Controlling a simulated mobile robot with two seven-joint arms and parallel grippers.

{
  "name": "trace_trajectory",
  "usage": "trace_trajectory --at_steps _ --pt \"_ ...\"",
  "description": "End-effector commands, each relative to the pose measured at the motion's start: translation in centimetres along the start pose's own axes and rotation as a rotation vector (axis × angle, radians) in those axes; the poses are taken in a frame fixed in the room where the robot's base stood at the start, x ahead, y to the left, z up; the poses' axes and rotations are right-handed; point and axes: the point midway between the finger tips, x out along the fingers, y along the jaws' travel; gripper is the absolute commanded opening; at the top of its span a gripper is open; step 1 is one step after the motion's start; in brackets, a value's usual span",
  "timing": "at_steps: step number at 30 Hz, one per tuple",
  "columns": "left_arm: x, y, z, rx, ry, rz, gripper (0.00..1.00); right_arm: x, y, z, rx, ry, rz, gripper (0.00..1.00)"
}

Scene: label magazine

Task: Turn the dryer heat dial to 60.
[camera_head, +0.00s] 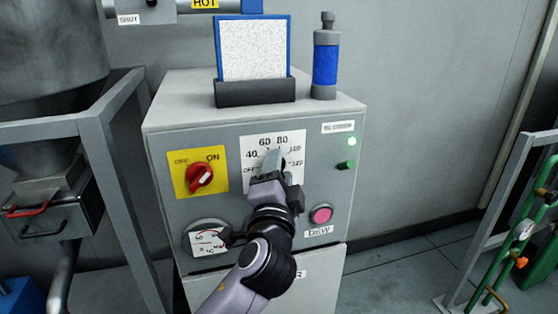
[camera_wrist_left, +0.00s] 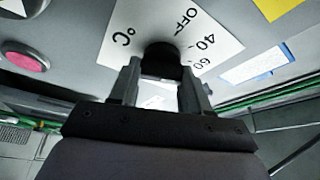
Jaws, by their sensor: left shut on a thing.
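The heat dial's white scale plate (camera_head: 257,145) is on the front of the grey dryer cabinet, marked OFF, 40, 60, 80 and higher numbers. My left gripper (camera_head: 270,168) is at the plate, shut on the dial. In the left wrist view the dark round dial knob (camera_wrist_left: 162,60) sits between the two fingers (camera_wrist_left: 160,88), with OFF, 40 and 60 printed beside it. The gripper covers much of the dial in the head view, and I cannot tell which number its pointer faces.
Left of the dial is a red switch (camera_head: 200,179) on a yellow plate, pointing toward ON. A blue bottle (camera_head: 325,65) stands on top.

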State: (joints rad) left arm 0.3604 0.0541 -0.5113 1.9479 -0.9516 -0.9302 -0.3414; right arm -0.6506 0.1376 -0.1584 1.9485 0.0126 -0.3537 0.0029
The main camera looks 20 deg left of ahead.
Motion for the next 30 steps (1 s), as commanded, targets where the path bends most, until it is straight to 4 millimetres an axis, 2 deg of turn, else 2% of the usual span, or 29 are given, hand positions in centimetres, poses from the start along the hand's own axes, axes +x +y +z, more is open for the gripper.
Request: trace_trajectory --at_steps 19,20,21,22,30 --pt "-0.05 0.16 -0.01 0.048 0.001 0.021 0.16 -0.37 -0.03 -0.55 -0.002 0.001 -0.002 0.43" --pt "-0.05 0.16 -0.01 0.048 0.001 0.021 0.53 -0.37 -0.03 -0.55 -0.002 0.001 -0.002 0.43" --pt "-0.05 0.16 -0.01 0.048 0.001 0.021 0.66 -0.37 -0.03 -0.55 -0.002 0.001 -0.002 0.43" --pt "-0.05 0.15 -0.01 0.047 0.001 0.021 0.72 -0.37 -0.03 -0.56 -0.002 0.001 -0.002 0.43" --pt "-0.05 0.07 0.0 0.046 0.0 0.02 0.72 -0.37 -0.02 -0.57 -0.003 0.001 -0.002 0.43"
